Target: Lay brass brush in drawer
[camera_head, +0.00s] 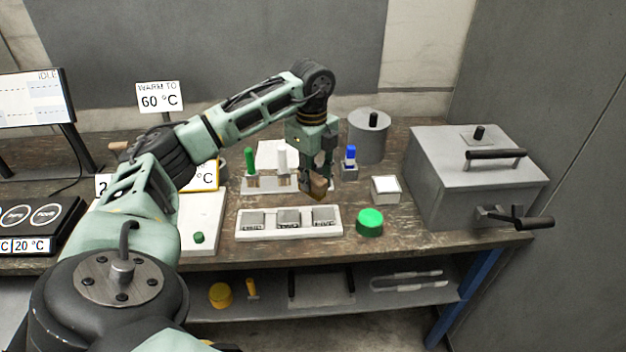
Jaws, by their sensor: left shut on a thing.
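My left arm reaches in from the left over the bench. My left gripper (318,178) points down at the middle of the bench and is shut on a small brown block-like thing (317,190), partly hidden by the fingers. I cannot tell for sure whether this brown thing is the brass brush. A small yellow-handled thing (251,288) lies on the lower shelf; its kind is too small to tell. No open drawer can be made out. My right gripper is not in view.
A white tray with several compartments (241,222) lies in front of the gripper, with a green button (370,222) to its right. A rack with green and white-topped items (258,184) stands left. A grey box with handles (455,190) fills the right end. A grey pot (369,140) stands behind.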

